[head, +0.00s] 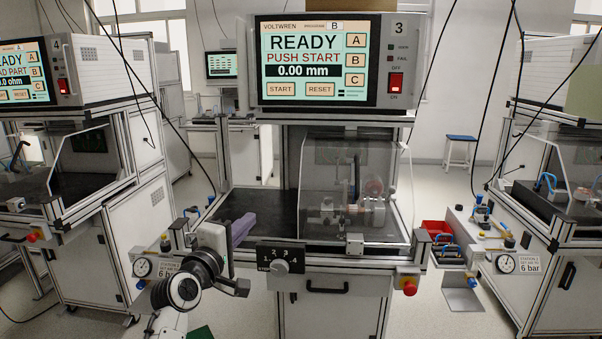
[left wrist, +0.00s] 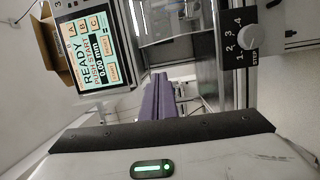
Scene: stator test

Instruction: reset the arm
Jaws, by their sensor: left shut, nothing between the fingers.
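My left gripper (head: 247,221) has purple fingers and is shut and empty. It is at the front left of the middle test station, over its dark bed (head: 264,205). In the left wrist view the purple fingers (left wrist: 158,88) lie together, pointing at the station. My right gripper is not in view. The station's screen (head: 318,60) reads READY, PUSH START, 0.00 mm, with programme B. A clear guard (head: 335,185) stands in front of the fixture (head: 352,208) on the right of the bed.
A red push-button (head: 409,287) is at the station's front right. Pressure gauges (head: 505,263) marked 6 bar flank the station. A red bin (head: 437,229) is to the right. Another station (head: 95,185) stands on the left and one on the right (head: 560,195). Black cables hang between.

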